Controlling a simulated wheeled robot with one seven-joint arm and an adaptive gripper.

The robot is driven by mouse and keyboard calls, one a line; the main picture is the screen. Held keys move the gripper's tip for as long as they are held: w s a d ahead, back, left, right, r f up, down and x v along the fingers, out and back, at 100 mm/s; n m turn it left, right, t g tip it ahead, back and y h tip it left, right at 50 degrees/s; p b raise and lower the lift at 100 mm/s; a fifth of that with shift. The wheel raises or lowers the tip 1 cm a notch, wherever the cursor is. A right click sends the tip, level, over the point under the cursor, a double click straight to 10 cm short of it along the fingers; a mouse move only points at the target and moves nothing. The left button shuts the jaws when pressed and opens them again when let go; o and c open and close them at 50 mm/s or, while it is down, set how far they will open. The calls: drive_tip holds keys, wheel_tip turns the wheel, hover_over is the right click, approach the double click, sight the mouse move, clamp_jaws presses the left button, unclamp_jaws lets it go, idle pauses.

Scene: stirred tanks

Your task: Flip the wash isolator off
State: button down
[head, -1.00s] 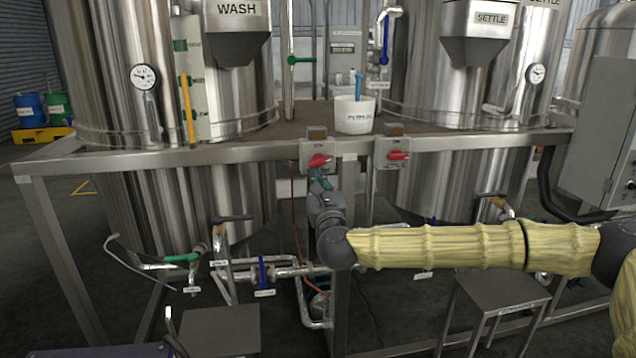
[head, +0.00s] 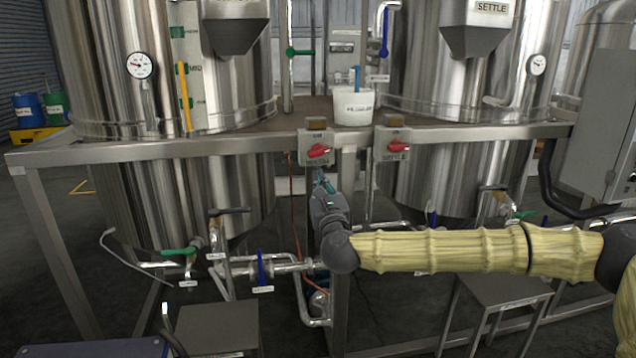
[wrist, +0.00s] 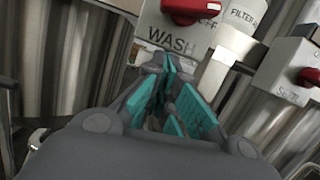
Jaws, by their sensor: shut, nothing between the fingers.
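The wash isolator (head: 317,149) is a grey box with a red rotary handle, mounted on the front rail of the frame. Its label WASH and red handle (wrist: 190,10) show at the top of the wrist view, with an OFF marking partly visible beside the handle. In the head view the handle sits tilted, its right end higher. My gripper (head: 322,182) is just below the box, pointing up. In the wrist view its teal-padded fingers (wrist: 172,85) are shut and empty, with the tips below the WASH label and apart from the handle.
The settle isolator (head: 399,149), a like box with a red handle, sits to the right and also shows in the wrist view (wrist: 305,78). A white bucket (head: 353,108) stands on the deck behind. Pipes and valves (head: 262,270) run below the rail.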

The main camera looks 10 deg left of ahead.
drive_tip(key=p+v, duration=0.1)
drive_tip(key=v, duration=0.9)
drive_tip(key=shift+d+f, duration=0.25)
drive_tip(key=shift+d, duration=0.05)
drive_tip(key=shift+w, duration=0.1)
